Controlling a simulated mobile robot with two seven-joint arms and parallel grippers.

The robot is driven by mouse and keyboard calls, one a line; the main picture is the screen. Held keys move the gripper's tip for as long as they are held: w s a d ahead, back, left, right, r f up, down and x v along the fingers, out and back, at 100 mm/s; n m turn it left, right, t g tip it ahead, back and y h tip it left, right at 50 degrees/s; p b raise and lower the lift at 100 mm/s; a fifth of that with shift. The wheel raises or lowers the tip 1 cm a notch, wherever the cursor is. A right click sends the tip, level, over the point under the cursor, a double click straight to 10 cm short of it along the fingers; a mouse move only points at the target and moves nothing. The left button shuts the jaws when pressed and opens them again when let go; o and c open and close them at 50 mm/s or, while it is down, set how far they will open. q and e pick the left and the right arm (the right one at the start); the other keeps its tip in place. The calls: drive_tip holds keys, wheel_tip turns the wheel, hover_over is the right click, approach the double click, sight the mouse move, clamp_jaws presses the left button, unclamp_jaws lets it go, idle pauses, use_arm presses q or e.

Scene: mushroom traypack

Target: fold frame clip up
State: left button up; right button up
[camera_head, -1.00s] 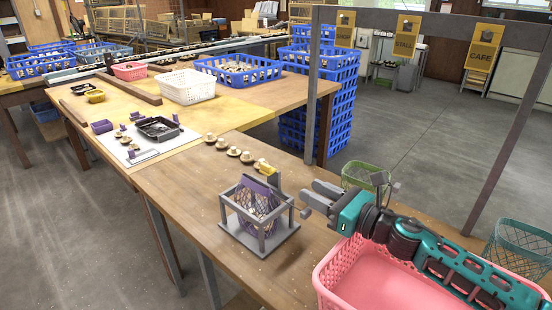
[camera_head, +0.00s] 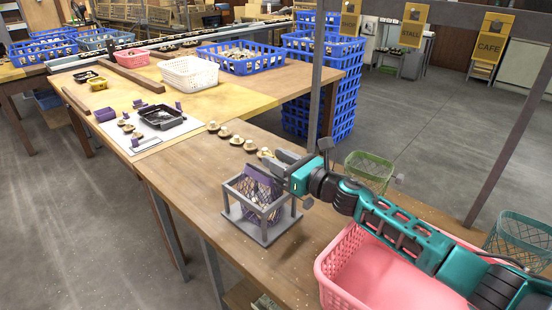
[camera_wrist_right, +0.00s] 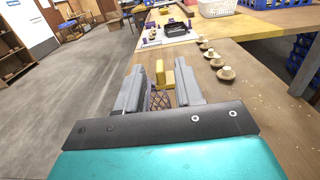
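A grey frame stand (camera_head: 228,213) stands on the wooden table (camera_head: 200,190) and holds a purple net bag (camera_head: 258,197). The frame's yellow clip (camera_wrist_right: 160,74) shows in the right wrist view, between my right fingers; in the head view it is mostly hidden by the gripper. My right gripper (camera_head: 277,161) is at the top of the frame, its fingers apart on either side of the clip. The same gripper shows in the right wrist view (camera_wrist_right: 159,70), with a gap between the fingers. Whether a finger touches the clip I cannot tell. My left gripper is out of view.
Several mushrooms (camera_head: 236,140) lie in a row behind the frame. A white mat (camera_head: 140,148) with a black tray (camera_head: 157,118) lies further left. A pink basket (camera_head: 335,290) is below my right arm. A green basket (camera_head: 368,172) stands beyond the table edge.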

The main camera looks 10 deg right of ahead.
drive_tip(key=shift+w+a, duration=0.25)
drive_tip(key=shift+w, duration=0.15)
clamp_jaws()
